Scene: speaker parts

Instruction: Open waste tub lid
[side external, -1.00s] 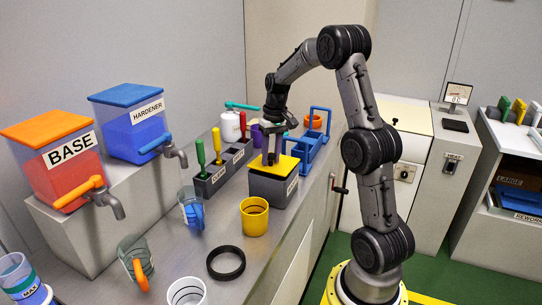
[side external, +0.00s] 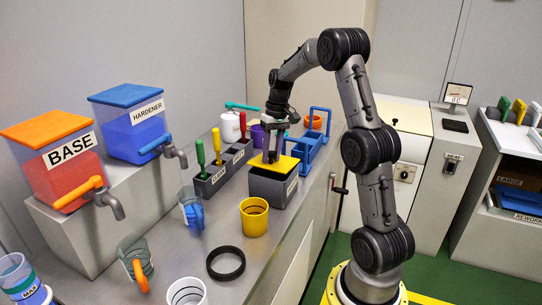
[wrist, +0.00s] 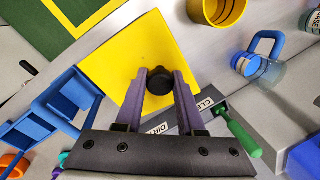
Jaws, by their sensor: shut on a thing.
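The waste tub (side external: 270,190) is a grey box with a white label on its side, standing on the grey counter. Its flat yellow lid (side external: 286,164) lies over the top; I cannot tell whether there is a small gap under it. In the wrist view the lid (wrist: 120,62) is a yellow square with a round black knob (wrist: 160,78) at its middle. My gripper (side external: 271,158) points down over the lid. In the wrist view the two fingers of my gripper (wrist: 160,82) are shut on the knob, one on each side. The tub's inside is hidden.
A blue carrier (side external: 311,150) stands close behind the tub. A yellow cup (side external: 254,217) stands in front, and a grey holder (side external: 212,184) with colored-handled tools is to the left. A black ring (side external: 226,263) lies on the counter, with some bare counter around it.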

